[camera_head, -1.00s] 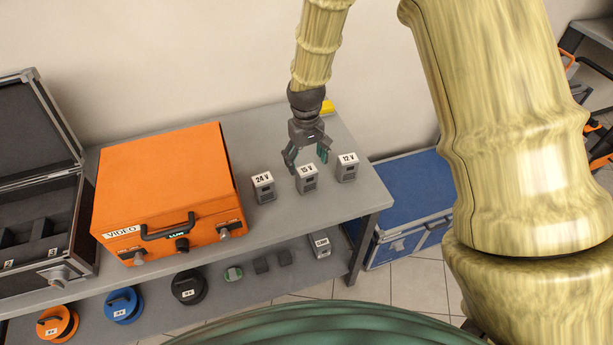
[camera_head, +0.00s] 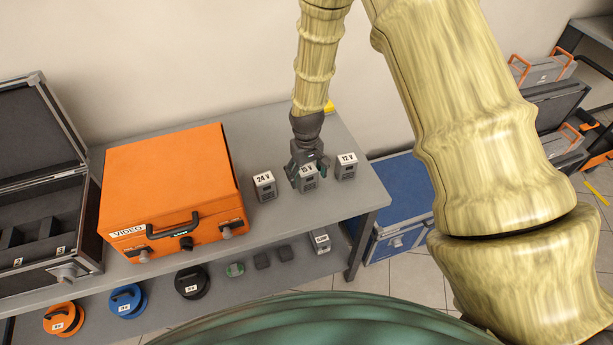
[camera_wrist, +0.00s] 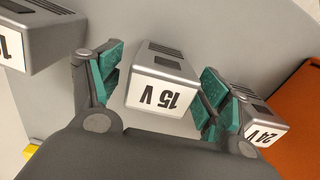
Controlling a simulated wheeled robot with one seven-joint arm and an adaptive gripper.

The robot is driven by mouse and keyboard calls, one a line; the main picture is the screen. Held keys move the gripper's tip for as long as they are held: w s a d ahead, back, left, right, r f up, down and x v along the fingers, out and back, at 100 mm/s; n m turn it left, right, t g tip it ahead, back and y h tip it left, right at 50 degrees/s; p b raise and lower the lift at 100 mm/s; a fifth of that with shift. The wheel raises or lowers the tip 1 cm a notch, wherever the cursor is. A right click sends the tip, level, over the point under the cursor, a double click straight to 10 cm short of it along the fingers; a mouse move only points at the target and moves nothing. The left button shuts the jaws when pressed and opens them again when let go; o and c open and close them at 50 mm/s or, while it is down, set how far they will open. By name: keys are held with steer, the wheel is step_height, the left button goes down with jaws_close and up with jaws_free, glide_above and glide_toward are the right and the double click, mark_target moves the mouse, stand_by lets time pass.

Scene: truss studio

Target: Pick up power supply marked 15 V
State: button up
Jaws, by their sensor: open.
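The grey power supply marked 15 V (camera_head: 308,180) stands on the grey table between two similar units. In the wrist view the 15 V supply (camera_wrist: 162,80) sits between the green-padded fingers of my gripper (camera_wrist: 155,95), its label upside down. My gripper (camera_head: 307,172) is open, with a finger on either side of the supply. A gap shows on the left; the right finger is close to the supply, and I cannot tell whether it touches. The 24 V supply (camera_head: 264,186) stands to the left and the 12 V supply (camera_head: 346,167) to the right.
A large orange VIDEO case (camera_head: 165,185) stands left of the supplies. An open dark case (camera_head: 40,215) lies farther left. The table (camera_head: 345,205) is clear in front of the supplies. Cable reels and small items lie on the lower shelf; a blue case (camera_head: 400,195) stands right.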

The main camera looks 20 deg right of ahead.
steer(key=c, duration=1.3)
steer(key=shift+r, duration=0.1)
